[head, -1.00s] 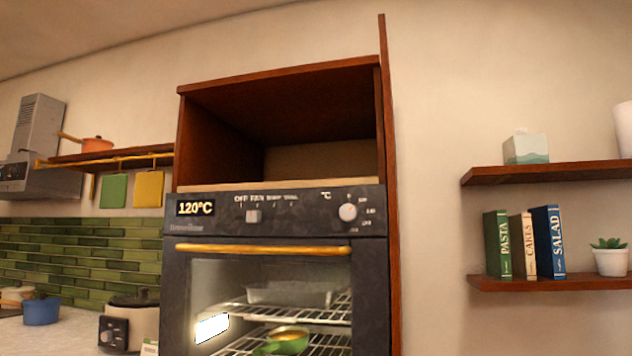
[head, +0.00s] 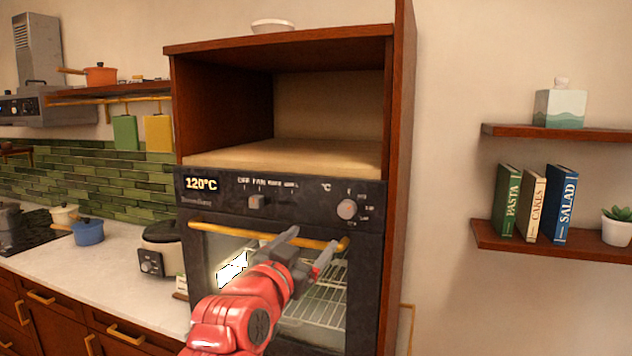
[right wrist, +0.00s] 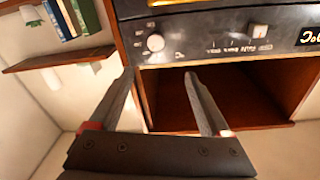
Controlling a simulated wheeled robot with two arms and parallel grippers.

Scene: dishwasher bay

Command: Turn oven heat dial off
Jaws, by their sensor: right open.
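The oven (head: 365,290) stands in a tall wooden cabinet, and its display (head: 201,184) reads 120°C. The round white heat dial (head: 347,208) sits at the right of the dark control panel, under a °C mark. It also shows in the right wrist view (right wrist: 155,42), where the picture is upside down. A square function knob (head: 256,202) sits left of it. My right gripper (head: 318,238) is open and empty in front of the oven door, just below the dial. In the right wrist view its fingers (right wrist: 159,75) point toward the panel, apart from the dial. My left gripper is out of view.
A yellow door handle (head: 270,235) runs across the oven just behind my right gripper. An empty cabinet niche (head: 300,155) is above the panel. Shelves with books (head: 535,205) are at the right; a counter (head: 120,260) with pots is at the left.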

